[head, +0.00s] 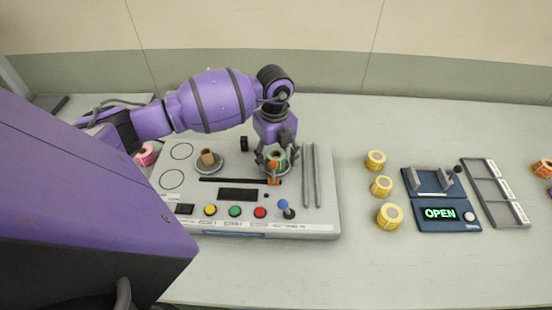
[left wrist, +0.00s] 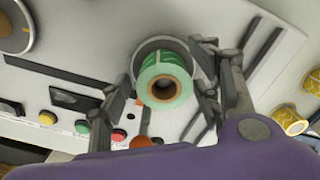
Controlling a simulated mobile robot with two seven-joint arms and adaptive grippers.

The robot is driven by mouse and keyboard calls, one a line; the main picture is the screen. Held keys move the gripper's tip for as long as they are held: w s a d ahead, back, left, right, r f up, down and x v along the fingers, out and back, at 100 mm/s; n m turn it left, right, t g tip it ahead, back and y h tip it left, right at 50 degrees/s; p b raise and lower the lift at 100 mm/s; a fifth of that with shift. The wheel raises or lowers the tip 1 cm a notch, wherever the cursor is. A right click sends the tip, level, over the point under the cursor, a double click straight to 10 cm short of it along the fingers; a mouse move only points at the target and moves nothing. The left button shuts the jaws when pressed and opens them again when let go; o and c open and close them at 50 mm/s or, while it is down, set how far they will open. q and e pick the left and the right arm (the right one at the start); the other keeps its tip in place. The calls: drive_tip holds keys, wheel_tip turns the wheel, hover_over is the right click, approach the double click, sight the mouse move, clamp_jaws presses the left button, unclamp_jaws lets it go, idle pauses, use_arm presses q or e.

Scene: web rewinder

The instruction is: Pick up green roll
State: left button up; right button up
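The green roll (head: 279,153) sits on a grey round holder on the right part of the rewinder's panel. It has a brown core and shows end-on in the left wrist view (left wrist: 165,82). My left gripper (head: 274,160) is down over it, with fingers on either side of the roll. In the left wrist view the fingers of my left gripper (left wrist: 168,88) stand apart, one close to the roll's left edge, the other to its right with a small gap. The gripper looks open; contact is not clear. My right gripper is not in view.
The rewinder (head: 325,215) carries buttons, a blue-knobbed lever (head: 284,205), two upright grey bars and a brown core (head: 208,157) on another holder. Three yellow rolls (head: 382,186) stand right of it, beside a device reading OPEN (head: 440,213) and a grey tray (head: 490,172).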

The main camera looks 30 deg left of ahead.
use_arm(q)
drive_tip(key=c, duration=0.9)
drive_tip(key=shift+c, duration=0.2)
